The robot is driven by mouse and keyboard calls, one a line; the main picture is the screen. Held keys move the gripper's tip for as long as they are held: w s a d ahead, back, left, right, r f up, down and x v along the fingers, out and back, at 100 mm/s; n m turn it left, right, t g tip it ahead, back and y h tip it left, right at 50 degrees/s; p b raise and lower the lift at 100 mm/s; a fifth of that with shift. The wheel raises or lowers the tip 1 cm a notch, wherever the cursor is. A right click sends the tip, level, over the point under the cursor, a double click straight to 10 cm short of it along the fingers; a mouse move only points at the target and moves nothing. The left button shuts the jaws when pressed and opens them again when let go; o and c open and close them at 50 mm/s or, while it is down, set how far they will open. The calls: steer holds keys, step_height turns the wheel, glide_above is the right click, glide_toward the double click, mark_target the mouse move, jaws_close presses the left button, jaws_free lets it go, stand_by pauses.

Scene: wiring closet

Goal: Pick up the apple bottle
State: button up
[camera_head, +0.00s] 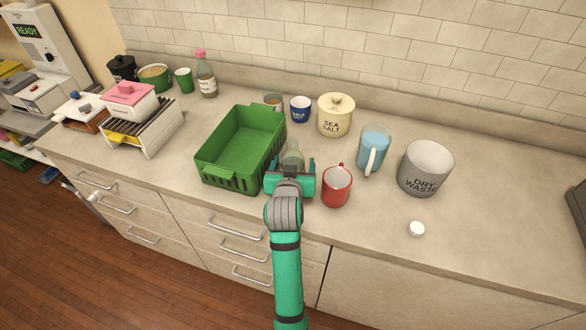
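A clear, grey-green bottle (292,157) stands just beyond my gripper (291,170) on the counter, close to the right side of the green crate. Its lower part is hidden by my gripper, and no label on it can be read. A second bottle (207,80) with a pink cap and a pale label stands upright at the back left, by the wall. Its label is too small to read, so I cannot tell which is the apple bottle. My gripper points away from me, low over the counter. Its fingers are mostly hidden by its own body.
The green crate (214,171) is close on the left. A red mug (337,186) is close on the right, with a blue mug (374,150), sea salt jar (336,119) and dry waste bin (425,169) beyond. A white lid (417,229) lies front right.

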steer(key=shift+w+f, duration=0.3)
steer(key=shift+w, duration=0.35)
steer(key=c, duration=1.2)
steer(key=shift+r, duration=0.1)
steer(key=shift+c, duration=0.2)
